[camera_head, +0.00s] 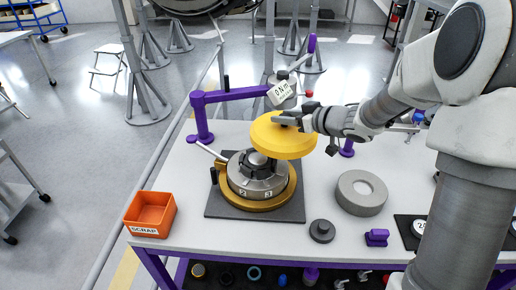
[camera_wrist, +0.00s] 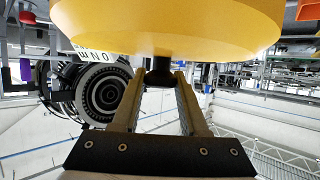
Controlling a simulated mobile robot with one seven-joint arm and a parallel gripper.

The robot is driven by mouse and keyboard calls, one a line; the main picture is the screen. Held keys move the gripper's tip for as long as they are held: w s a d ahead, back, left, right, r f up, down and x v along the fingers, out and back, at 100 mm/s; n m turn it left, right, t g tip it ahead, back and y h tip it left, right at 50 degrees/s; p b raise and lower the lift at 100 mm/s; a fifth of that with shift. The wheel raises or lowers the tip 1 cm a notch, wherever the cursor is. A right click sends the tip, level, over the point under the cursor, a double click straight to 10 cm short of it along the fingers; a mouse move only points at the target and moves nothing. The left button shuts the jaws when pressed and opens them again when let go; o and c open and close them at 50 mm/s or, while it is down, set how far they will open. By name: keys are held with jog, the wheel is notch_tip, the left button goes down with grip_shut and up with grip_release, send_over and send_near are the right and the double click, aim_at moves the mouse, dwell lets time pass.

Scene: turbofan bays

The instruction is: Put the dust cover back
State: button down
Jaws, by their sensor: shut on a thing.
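The dust cover is a yellow disc (camera_head: 283,138) held in the air above and slightly right of the turbofan unit. My gripper (camera_head: 290,121) is shut on the dark knob on the cover. In the wrist view the yellow cover (camera_wrist: 170,25) fills the top, and the two fingers of my gripper (camera_wrist: 160,88) close on its dark knob (camera_wrist: 160,72). The turbofan unit (camera_head: 257,175) is a grey round body with number labels, seated in a yellow ring (camera_head: 260,203) on a dark square mat (camera_head: 222,207). The cover is apart from the unit and hides part of its far right side.
A purple jointed arm (camera_head: 235,94) with a white dial labelled "0 Nm" (camera_head: 283,92) stands close behind the cover. An orange SCRAP bin (camera_head: 150,213) is at the table's front left. A grey ring (camera_head: 361,192) and a small dark disc (camera_head: 322,231) lie to the right.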

aim_at(263, 131)
jog(key=a+f, duration=0.1)
jog(key=a, duration=0.1)
jog(key=a+f+b, duration=0.1)
jog(key=a+f, duration=0.1)
jog(key=a, duration=0.1)
jog(key=a+f, duration=0.1)
jog(key=a, duration=0.1)
jog(key=shift+s+a+f, duration=0.15)
jog(key=shift+f, duration=0.15)
jog(key=shift+f+b, duration=0.65)
jog(key=shift+f, duration=1.3)
jog(key=shift+f, duration=0.1)
jog(key=shift+f+b, duration=0.45)
jog(key=shift+f, duration=0.1)
jog(key=shift+c, duration=2.2)
grip_release()
